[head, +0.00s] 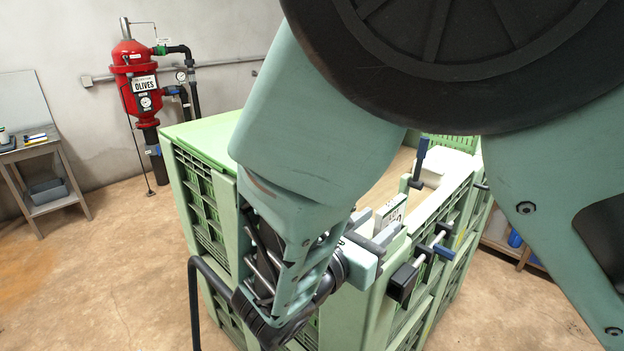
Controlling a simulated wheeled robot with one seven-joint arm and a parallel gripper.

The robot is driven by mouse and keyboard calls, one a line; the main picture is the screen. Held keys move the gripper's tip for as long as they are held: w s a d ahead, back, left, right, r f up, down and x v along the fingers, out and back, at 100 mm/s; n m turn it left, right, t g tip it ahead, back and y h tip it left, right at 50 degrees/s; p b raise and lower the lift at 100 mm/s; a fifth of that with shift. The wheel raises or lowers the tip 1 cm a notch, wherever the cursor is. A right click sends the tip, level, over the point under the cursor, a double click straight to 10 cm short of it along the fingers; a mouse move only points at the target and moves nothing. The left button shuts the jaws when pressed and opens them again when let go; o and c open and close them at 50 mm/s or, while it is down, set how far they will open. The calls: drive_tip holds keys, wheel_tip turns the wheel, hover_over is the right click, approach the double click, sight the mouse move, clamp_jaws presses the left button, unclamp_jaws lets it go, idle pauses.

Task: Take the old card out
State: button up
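A white card with dark lettering (394,212) stands at the edge of the green crate stack, just past my gripper. Its lettering is too small to read. My gripper (375,228) points toward it, with its grey fingers right beside the card. I cannot tell whether the fingers touch the card or are closed on it. Another white card, reading "OLIVES" (145,84), is on the red filter tank (128,62) at the back left wall. My arm hides part of the crate top.
The green crates (205,150) fill the middle, with dark clamps (404,280) on their right side. A small wooden table (40,150) with a grey bin stands at the left. The floor at left is clear.

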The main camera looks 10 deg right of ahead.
sight(392, 208)
drive_tip(key=w+d+p, duration=0.1)
drive_tip(key=w+d+r+p, duration=0.1)
drive_tip(key=d, duration=0.1)
drive_tip(key=shift+d+r, duration=0.15)
drive_tip(key=shift+w+d+f, duration=0.2)
drive_tip(key=shift+w+d, duration=0.1)
drive_tip(key=shift+d, duration=0.15)
clamp_jaws()
drive_tip(key=shift+r, duration=0.1)
